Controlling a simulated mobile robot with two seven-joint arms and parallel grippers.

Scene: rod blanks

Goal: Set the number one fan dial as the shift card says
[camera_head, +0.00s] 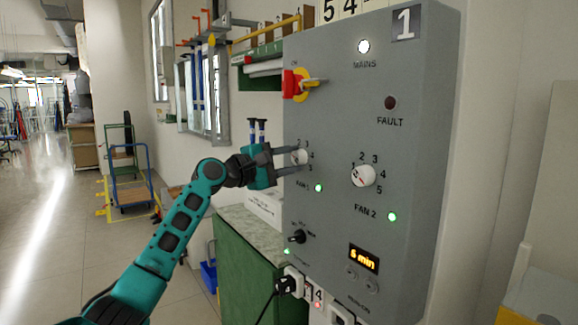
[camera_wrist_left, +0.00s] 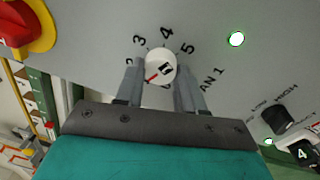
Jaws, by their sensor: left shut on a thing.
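The number one fan dial (camera_head: 299,157) is a white round knob on the grey control panel (camera_head: 330,215), above the label FAN 1. It also shows in the left wrist view (camera_wrist_left: 161,67), ringed by numbers; 3, 4 and 5 are readable. Its red mark points to the lower left there, towards the low numbers partly hidden by a finger; I cannot tell the exact setting. My left gripper (camera_head: 290,158) has its fingers on both sides of the dial and is shut on it, also in the left wrist view (camera_wrist_left: 158,84). I cannot make out a shift card. My right gripper is not in view.
The FAN 2 dial (camera_head: 362,176) sits right of the first. A red and yellow switch (camera_head: 299,85) is above, a black selector (camera_head: 297,237) and a "5 min" display (camera_head: 364,259) below. A green cabinet (camera_head: 250,265) stands under the panel's left side.

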